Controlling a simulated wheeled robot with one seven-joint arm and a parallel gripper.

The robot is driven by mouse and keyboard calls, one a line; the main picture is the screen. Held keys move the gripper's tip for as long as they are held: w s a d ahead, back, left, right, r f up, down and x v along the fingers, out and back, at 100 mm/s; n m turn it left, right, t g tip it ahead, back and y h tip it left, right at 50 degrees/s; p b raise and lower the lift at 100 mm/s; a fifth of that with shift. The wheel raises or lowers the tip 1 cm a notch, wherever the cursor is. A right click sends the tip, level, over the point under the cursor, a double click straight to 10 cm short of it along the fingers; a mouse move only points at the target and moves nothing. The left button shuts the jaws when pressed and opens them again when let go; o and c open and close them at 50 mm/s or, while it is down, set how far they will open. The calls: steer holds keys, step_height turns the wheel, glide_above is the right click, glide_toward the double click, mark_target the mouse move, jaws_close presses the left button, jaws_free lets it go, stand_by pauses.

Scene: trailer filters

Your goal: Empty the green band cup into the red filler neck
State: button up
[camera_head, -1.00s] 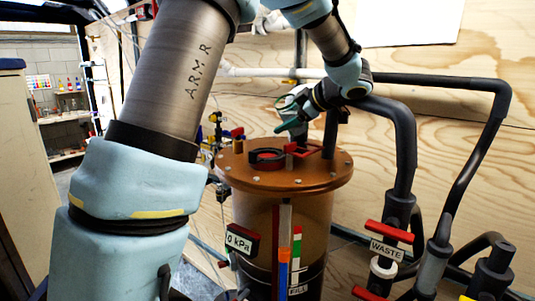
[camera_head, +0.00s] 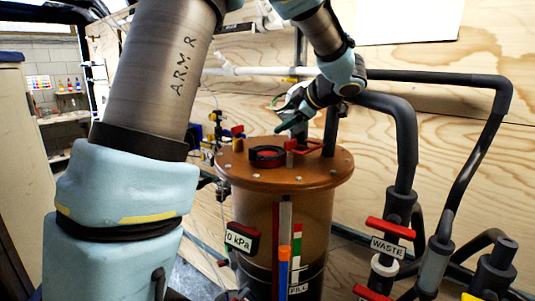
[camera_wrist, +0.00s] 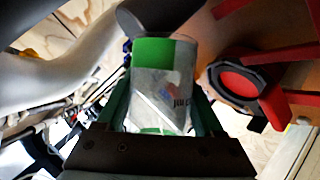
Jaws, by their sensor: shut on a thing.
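My gripper (camera_head: 288,123) is above the brown lid of the filter vessel, towards its back. In the wrist view my gripper (camera_wrist: 158,118) is shut on the green band cup (camera_wrist: 160,90), a clear, whitish cup with a green band and printed marks. In the head view the cup is mostly hidden by my gripper. The red filler neck (camera_head: 267,153), a red round with a black rim, is on the lid in front of and below the gripper. In the wrist view the neck (camera_wrist: 238,82) is right of the cup, apart from it. The cup's contents cannot be made out.
The brown lid (camera_head: 235,175) has bolts around its edge and a red square frame (camera_head: 308,148) beside the neck. Black pipes (camera_head: 403,140) and a red-handled WASTE valve (camera_head: 390,228) stand at the right. A plywood wall (camera_head: 450,150) is behind.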

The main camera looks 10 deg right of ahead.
steer(key=shift+w+d+f+n+t+h+b, duration=0.2)
steer(key=shift+n+h+b, duration=0.3)
steer(key=shift+b, duration=1.95)
steer(key=shift+s+d+f+n+t+h+b, duration=0.1)
steer(key=shift+f+n+t+h+b, duration=0.3)
steer(key=shift+b, duration=2.05)
steer(key=shift+f+n+t+h+b, duration=0.35)
steer(key=shift+n+h+b, duration=0.3)
steer(key=shift+b, duration=3.25)
steer(key=shift+a+r+n+t+h+b, duration=0.25)
steer(key=shift+a+r+n+h+b, duration=0.25)
steer(key=shift+b, duration=0.45)
steer(key=shift+s+r+n+t+h+b, duration=0.2)
steer(key=shift+r+n+t+h+b, duration=0.3)
steer(key=shift+b, duration=0.8)
